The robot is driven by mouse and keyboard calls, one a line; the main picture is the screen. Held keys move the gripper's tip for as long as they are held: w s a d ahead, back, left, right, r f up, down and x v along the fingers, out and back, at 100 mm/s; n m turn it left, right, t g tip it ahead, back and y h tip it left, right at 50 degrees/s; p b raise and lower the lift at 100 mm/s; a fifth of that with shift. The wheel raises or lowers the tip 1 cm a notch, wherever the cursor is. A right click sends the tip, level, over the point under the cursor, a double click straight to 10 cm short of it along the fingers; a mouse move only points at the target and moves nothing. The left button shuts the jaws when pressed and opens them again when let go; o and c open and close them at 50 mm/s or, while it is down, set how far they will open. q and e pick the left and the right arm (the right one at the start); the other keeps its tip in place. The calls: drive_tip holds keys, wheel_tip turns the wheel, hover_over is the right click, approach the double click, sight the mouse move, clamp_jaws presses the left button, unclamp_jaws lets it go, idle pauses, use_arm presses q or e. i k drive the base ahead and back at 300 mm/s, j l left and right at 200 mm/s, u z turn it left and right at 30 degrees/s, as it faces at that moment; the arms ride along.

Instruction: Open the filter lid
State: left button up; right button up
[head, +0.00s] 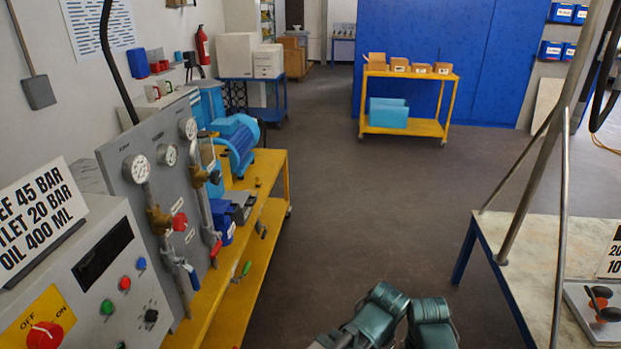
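I cannot make out a filter or a filter lid in the head view. At the left stands a grey panel (150,220) with round gauges (138,168), brass valves and upright pipes, one with a red knob (179,221). Whether any of it belongs to the filter, I cannot tell. Two teal, rounded parts of my own arms (378,308) show at the bottom middle, close together over the floor and apart from everything. No gripper fingers show.
A control box (95,280) with buttons and a red OFF/ON switch (45,336) is at lower left. A yellow bench (245,290) carries a blue motor (236,140). A blue-legged table (500,262) stands right. A yellow cart (425,127) stands farther back. The floor between is clear.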

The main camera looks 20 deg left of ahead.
sight(223, 211)
drive_tip(key=i+l, duration=0.1)
drive_tip(key=i, duration=0.5)
drive_tip(key=i+u, duration=0.15)
drive_tip(key=i, duration=0.5)
drive_tip(key=i+l+u, duration=0.1)
drive_tip(key=i+u, duration=0.15)
drive_tip(key=u, duration=0.15)
drive_tip(key=i+l+u, duration=0.15)
drive_tip(key=i+u, duration=0.15)
drive_tip(key=u, duration=0.15)
drive_tip(key=i+l+u, duration=0.2)
drive_tip(key=u, duration=0.2)
drive_tip(key=i+l+u, duration=0.15)
drive_tip(key=l+u, duration=0.3)
drive_tip(key=i+l+u, duration=0.15)
drive_tip(key=l+u, duration=0.55)
drive_tip(key=u, duration=0.15)
drive_tip(key=l+u, duration=0.15)
drive_tip(key=l, duration=0.3)
drive_tip(key=i, duration=0.05)
